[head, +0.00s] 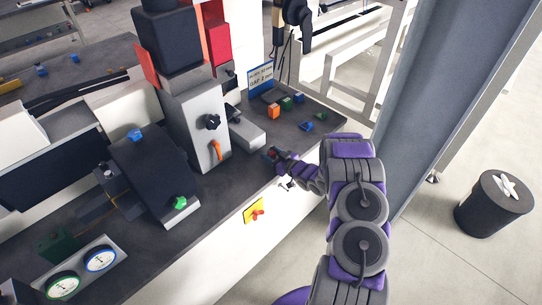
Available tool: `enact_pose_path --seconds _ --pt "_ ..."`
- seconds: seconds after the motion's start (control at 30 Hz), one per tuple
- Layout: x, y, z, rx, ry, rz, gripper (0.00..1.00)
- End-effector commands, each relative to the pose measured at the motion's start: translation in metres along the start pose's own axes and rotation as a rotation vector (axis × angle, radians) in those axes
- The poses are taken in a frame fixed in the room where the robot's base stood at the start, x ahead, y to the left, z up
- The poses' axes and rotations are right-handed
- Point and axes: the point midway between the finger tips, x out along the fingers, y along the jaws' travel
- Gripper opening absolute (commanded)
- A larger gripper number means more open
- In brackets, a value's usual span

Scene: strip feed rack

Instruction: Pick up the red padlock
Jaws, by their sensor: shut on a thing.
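My gripper (273,157) is at the front edge of the dark worktop (190,216), right of the grey machine. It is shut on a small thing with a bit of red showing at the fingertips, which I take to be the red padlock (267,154). The jaws hide most of it, and its shape is too small to make out. I cannot tell whether it still touches the worktop.
Orange (273,111), green (285,103) and blue (298,98) blocks sit behind my gripper. The grey machine (197,118) with an orange lever stands to the left. A yellow plate with a red knob (256,212) is on the front panel. A grey post (425,100) rises at right.

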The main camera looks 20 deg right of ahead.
Motion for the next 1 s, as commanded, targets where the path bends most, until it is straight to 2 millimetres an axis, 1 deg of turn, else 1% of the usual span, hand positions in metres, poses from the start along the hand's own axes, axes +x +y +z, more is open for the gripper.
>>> enact_pose_path --seconds 0.17,0.27,0.4,0.47,0.67,0.8,1.0 --pt "-0.001 0.000 -0.008 -0.001 0.001 0.000 0.17" --pt "-0.003 0.000 -0.019 -0.002 0.001 0.000 0.17" --pt "-0.007 -0.001 -0.041 0.000 0.000 -0.001 0.17" --pt "-0.016 -0.010 -0.035 0.004 -0.004 -0.001 0.17" --pt "-0.048 -0.041 -0.036 0.003 -0.004 0.000 0.17" --pt "-0.072 -0.065 -0.034 0.005 -0.005 0.000 0.17" --pt "-0.099 -0.092 -0.033 0.004 -0.003 0.001 0.17"
